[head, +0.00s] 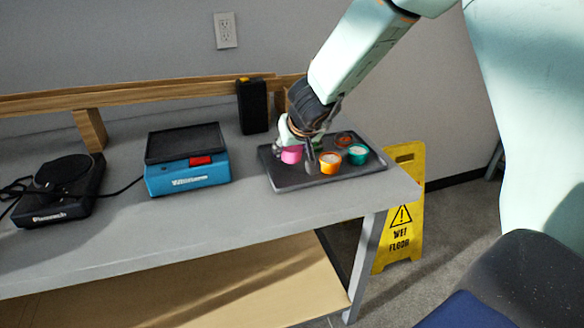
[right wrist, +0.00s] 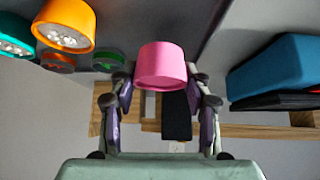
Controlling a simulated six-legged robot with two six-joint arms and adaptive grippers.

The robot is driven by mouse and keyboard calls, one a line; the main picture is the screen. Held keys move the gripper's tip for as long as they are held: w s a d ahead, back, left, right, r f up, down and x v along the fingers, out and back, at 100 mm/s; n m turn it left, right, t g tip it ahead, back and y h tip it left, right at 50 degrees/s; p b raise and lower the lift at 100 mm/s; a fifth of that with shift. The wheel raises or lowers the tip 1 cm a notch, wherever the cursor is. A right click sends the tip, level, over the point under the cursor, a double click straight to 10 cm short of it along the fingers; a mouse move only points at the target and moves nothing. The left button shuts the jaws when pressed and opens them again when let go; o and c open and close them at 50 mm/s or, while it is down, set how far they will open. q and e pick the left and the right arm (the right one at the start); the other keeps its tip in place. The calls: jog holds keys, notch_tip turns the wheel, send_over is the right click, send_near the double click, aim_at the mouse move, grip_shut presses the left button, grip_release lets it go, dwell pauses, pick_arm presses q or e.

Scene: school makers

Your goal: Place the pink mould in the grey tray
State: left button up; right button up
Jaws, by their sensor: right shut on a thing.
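The pink mould (head: 291,156) is at the left part of the dark grey tray (head: 335,182) in the head view. My right gripper (head: 301,152) comes down from above and is shut on it. In the right wrist view the pink mould (right wrist: 161,66) sits between the two fingers of my right gripper (right wrist: 163,88). I cannot tell whether the mould's base touches the tray floor. An orange mould (head: 330,168) and a green mould (head: 357,158) stand in the tray, right of the pink one. My left gripper is not in view.
A blue device with a black top (head: 187,178) stands left of the tray on the grey table (head: 130,225). A black hotplate-like device (head: 60,195) is farther left. A black box (head: 252,106) stands behind. A yellow wet-floor sign (head: 401,220) stands beyond the table's right end.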

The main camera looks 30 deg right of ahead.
aim_at(291, 161)
jog(key=shift+s+a+f+b, duration=0.1)
jog(key=shift+f+b, duration=0.35)
notch_tip(291, 161, down, 3)
jog(key=shift+r+b, duration=0.1)
jog(key=shift+b, duration=1.1)
jog(key=shift+r, duration=0.1)
jog(key=shift+r, duration=0.1)
jog(key=o, duration=1.1)
jog(key=shift+f, duration=0.25)
jog(key=shift+o, duration=0.3)
